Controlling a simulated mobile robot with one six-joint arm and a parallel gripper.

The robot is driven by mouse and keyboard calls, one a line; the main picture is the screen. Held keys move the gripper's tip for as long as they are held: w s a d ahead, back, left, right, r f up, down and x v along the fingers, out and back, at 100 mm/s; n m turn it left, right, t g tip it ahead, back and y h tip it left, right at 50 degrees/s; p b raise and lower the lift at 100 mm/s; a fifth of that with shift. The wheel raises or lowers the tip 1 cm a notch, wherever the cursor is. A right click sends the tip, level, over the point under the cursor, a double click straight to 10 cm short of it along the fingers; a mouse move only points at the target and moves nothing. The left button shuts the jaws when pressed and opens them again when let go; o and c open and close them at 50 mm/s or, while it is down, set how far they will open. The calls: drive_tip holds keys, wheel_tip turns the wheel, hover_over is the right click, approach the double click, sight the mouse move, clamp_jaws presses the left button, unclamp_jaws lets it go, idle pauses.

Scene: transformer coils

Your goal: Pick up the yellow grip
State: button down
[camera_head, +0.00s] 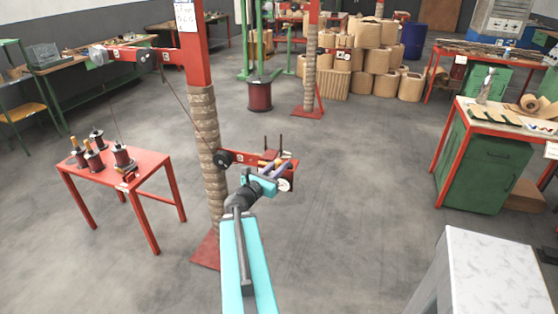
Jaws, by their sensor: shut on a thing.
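My gripper (272,172) is at the end of my turquoise arm, in the middle of the view. It is shut on the small yellow grip (277,163), which shows only in part around the fingers. The grip is at a red bracket (250,159) that sticks out from the red post. I cannot tell whether the grip touches the bracket.
The red post (204,112), wrapped in tan cord, stands just left of my gripper. A red table (150,160) with several dark spools is at left. A green cabinet (486,165) and a pale marbled top (500,270) are at right. The middle floor is clear.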

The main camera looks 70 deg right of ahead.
drive_tip(key=shift+a+r+p, duration=0.25)
drive_tip(key=shift+p, duration=0.55)
drive_tip(key=a+p, duration=0.1)
drive_tip(key=p, duration=0.3)
drive_tip(key=shift+s+a, duration=0.1)
drive_tip(key=shift+a, duration=0.1)
drive_tip(key=shift+a+f+p, duration=0.1)
drive_tip(key=shift+a+p, duration=0.1)
drive_tip(key=shift+p, duration=0.4)
drive_tip(key=c, duration=2.1)
unclamp_jaws()
clamp_jaws()
drive_tip(key=shift+s+r+n+t+p, duration=0.1)
drive_tip(key=shift+r+n+t+p, duration=0.25)
drive_tip(key=shift+t+p, duration=0.5)
